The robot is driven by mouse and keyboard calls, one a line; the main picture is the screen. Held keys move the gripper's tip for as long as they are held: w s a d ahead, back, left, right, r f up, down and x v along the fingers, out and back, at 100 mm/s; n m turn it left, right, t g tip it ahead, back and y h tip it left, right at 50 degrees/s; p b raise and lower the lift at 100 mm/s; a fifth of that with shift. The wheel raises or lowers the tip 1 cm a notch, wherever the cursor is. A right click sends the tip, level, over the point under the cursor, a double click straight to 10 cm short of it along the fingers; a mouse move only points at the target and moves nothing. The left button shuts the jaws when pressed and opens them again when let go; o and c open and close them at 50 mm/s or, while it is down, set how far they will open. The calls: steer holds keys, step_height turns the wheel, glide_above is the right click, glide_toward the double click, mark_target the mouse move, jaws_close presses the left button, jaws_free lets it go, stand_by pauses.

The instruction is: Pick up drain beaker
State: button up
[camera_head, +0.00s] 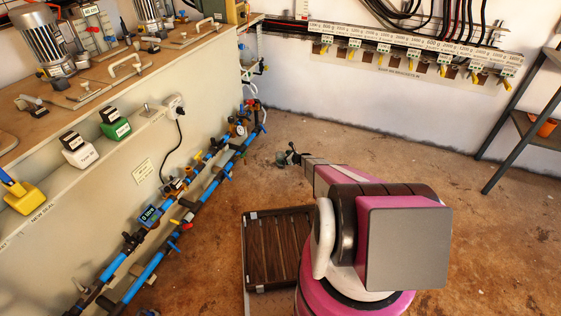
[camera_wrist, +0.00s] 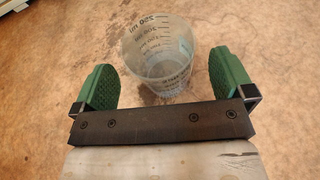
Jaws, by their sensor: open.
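The drain beaker (camera_wrist: 160,55) is a clear plastic beaker with printed volume marks. In the wrist view it stands upright on the brown floor, ahead of my gripper and roughly between the fingers. My gripper (camera_wrist: 165,88) has green ribbed finger pads, spread wide with one on each side of the beaker. The near lower part of the beaker reaches toward the dark palm bar. I cannot tell whether either pad touches it. In the head view my gripper (camera_head: 288,156) is small at the end of my pink arm, and I cannot make out the beaker there.
A bench (camera_head: 80,150) with blue pipes (camera_head: 190,205) and valves along its side runs down the left. A dark slatted tray (camera_head: 280,250) lies on the floor beside my arm. A metal shelf (camera_head: 520,110) stands at right. The floor (camera_head: 400,150) between is clear.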

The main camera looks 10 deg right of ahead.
steer(key=x, duration=0.3)
steer(key=shift+w, duration=0.1)
steer(key=c, duration=1)
